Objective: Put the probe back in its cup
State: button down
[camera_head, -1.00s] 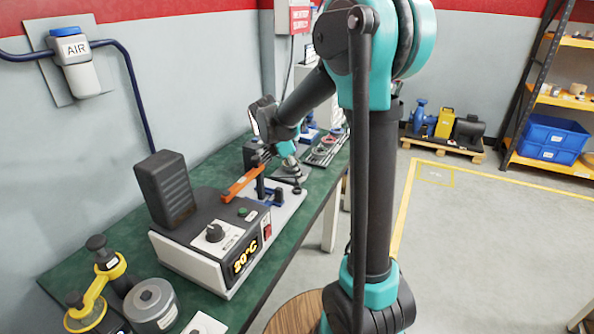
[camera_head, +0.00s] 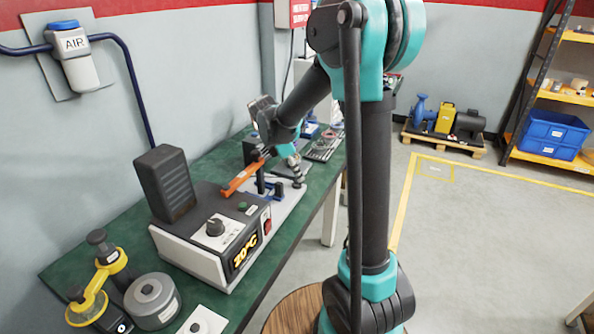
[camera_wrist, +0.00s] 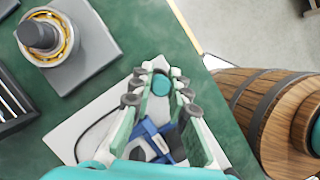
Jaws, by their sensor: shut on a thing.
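My gripper (camera_wrist: 161,90) points down over the far end of a white base plate (camera_wrist: 88,127). Its fingers are shut on a small round thing with a teal top (camera_wrist: 161,84), which looks like the probe. The fingers hide most of it. A thin black cable (camera_wrist: 92,136) curves over the plate. A blue bracket (camera_wrist: 155,138) is on the plate, partly behind the fingers; it also shows in the head view (camera_head: 277,190). I cannot make out the cup clearly. In the head view my gripper (camera_head: 297,172) is small, beyond the heater.
The heater (camera_head: 208,238) with an orange bar (camera_head: 243,177) stands on the green bench (camera_head: 72,271). A bearing (camera_wrist: 47,38) sits on a grey plate (camera_wrist: 88,50) left of my gripper.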

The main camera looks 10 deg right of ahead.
jog(key=shift+f, duration=0.65)
dwell(0.6)
jog(key=c, duration=1.4)
grip_release()
jog(key=shift+r, duration=4.05)
